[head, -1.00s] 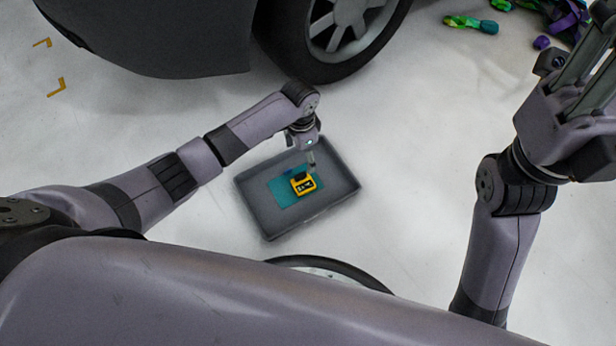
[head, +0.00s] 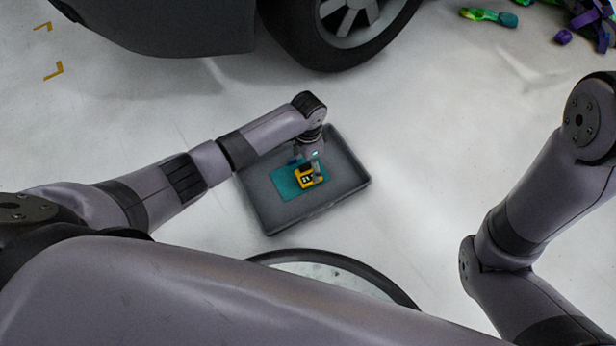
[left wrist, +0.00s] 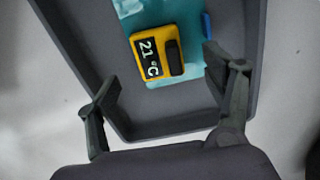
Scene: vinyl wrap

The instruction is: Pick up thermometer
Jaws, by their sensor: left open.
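The thermometer (head: 308,177) is a small yellow and black device with a dark display. It lies on a teal sheet (head: 285,183) inside a grey tray (head: 347,188). In the left wrist view the thermometer (left wrist: 156,56) reads 21 °C and lies just beyond my fingers, untouched. My left gripper (head: 314,168) is over the tray, reaching down beside the thermometer. In the left wrist view my left gripper (left wrist: 168,84) is open, its fingers wide apart with nothing between them. My right gripper is outside the head view; only its arm shows at the right.
A small blue item (left wrist: 206,25) lies beside the thermometer at the sheet's edge. The tray's raised walls surround the sheet. A dark car with its wheel (head: 340,30) stands behind. Green and purple items (head: 590,22) lie at the upper right. Much of the floor is clear.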

